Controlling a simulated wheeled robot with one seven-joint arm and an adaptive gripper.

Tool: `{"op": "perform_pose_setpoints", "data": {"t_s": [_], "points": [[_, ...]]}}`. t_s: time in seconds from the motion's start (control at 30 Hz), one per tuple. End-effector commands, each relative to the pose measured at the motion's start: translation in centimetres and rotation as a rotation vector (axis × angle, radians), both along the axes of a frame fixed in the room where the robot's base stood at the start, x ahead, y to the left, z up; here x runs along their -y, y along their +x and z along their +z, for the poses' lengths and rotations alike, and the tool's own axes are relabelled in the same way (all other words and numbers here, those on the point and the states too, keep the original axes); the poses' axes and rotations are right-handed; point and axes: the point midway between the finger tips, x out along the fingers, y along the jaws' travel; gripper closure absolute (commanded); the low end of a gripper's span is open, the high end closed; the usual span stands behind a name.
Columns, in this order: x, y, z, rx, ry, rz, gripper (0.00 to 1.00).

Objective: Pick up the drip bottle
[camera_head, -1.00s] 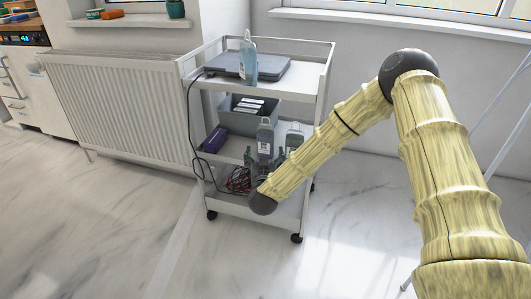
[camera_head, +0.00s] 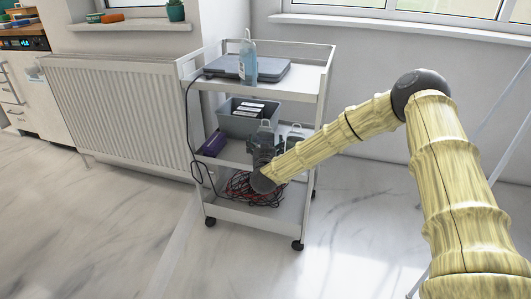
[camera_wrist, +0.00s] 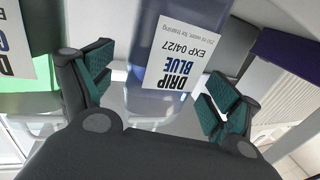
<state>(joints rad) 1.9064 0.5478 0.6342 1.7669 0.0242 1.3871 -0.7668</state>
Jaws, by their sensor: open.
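A bluish drip bottle with a white label reading "DRIP BLUE" (camera_wrist: 174,58) stands ahead of my gripper in the wrist view, between the lines of its two fingers. My gripper (camera_wrist: 160,92) is open, with green-padded fingers spread on either side and nothing held. I cannot tell whether the fingertips pass the bottle's sides. A second, greenish bottle (camera_wrist: 22,50) with a similar label is just left of the left finger. In the head view, my gripper (camera_head: 264,150) is at the cart's middle shelf and mostly hides the blue bottle; the other bottle (camera_head: 295,134) shows to its right.
The white cart (camera_head: 258,219) stands by a radiator (camera_head: 125,110). Its middle shelf also holds a grey bin (camera_head: 238,124) and a purple box (camera_head: 213,143). Cables (camera_head: 250,188) lie on the bottom shelf.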

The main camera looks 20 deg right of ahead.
Motion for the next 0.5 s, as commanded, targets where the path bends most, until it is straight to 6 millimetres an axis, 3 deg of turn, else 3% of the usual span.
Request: {"op": "perform_pose_setpoints", "data": {"t_s": [0.33, 0.5], "points": [[0.24, 0.66, 0.09, 0.0, 0.001, 0.0, 0.11], [0.24, 0.65, 0.09, 0.0, 0.001, 0.0, 0.4]]}}
